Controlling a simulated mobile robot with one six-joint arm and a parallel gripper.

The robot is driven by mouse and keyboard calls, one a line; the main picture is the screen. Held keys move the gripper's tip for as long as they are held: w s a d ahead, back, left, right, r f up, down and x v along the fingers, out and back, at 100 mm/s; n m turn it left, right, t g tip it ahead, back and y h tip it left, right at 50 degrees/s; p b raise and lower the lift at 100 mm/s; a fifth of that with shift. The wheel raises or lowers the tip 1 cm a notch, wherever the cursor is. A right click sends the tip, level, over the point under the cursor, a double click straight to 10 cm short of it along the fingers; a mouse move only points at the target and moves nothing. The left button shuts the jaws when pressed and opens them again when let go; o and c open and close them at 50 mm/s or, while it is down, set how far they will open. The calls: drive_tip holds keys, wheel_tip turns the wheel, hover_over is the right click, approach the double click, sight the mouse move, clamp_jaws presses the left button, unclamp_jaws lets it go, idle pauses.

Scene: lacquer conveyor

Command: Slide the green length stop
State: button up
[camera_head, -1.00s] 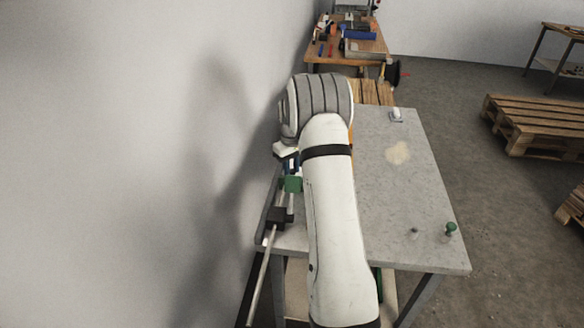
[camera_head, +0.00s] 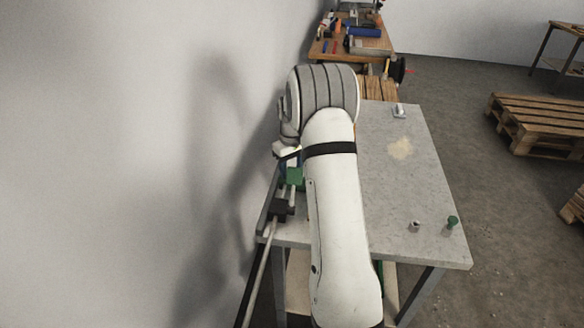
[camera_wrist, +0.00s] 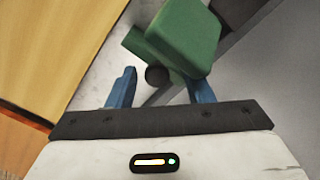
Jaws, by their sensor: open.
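The green length stop (camera_head: 294,177) sits on a metal rail along the left edge of the grey table, beside the wall. In the wrist view the green stop (camera_wrist: 180,42) fills the upper middle, with a dark round knob on its near side. My gripper (camera_wrist: 160,88) is open, its two blue fingers apart just below the stop. The right finger overlaps the stop's lower edge in the picture; I cannot tell whether it touches. In the head view my white arm hides most of the gripper.
A black clamp block (camera_head: 283,210) sits on the rail nearer the camera. The grey tabletop (camera_head: 400,185) is mostly clear, with a green-topped peg (camera_head: 452,222) and a small metal peg (camera_head: 415,226) near its front right. The wall (camera_head: 120,160) stands close on the left.

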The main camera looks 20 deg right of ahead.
drive_tip(key=shift+r, duration=0.1)
wheel_tip(320, 180, up, 8)
drive_tip(key=shift+f+b, duration=0.2)
drive_tip(key=shift+b, duration=0.4)
drive_tip(key=s+a+r+m+t, duration=0.1)
drive_tip(key=s+a+r, duration=0.4)
drive_tip(key=s, duration=0.2)
drive_tip(key=s+a+r, duration=0.5)
drive_tip(key=s, duration=0.2)
drive_tip(key=s+a+f+t, duration=0.1)
drive_tip(key=s+a, duration=0.2)
drive_tip(key=s, duration=0.7)
drive_tip(key=s+a+f+m+t, duration=0.1)
drive_tip(key=s+a, duration=0.2)
drive_tip(key=s, duration=0.7)
drive_tip(key=shift+a, duration=0.35)
drive_tip(key=shift+s, duration=0.1)
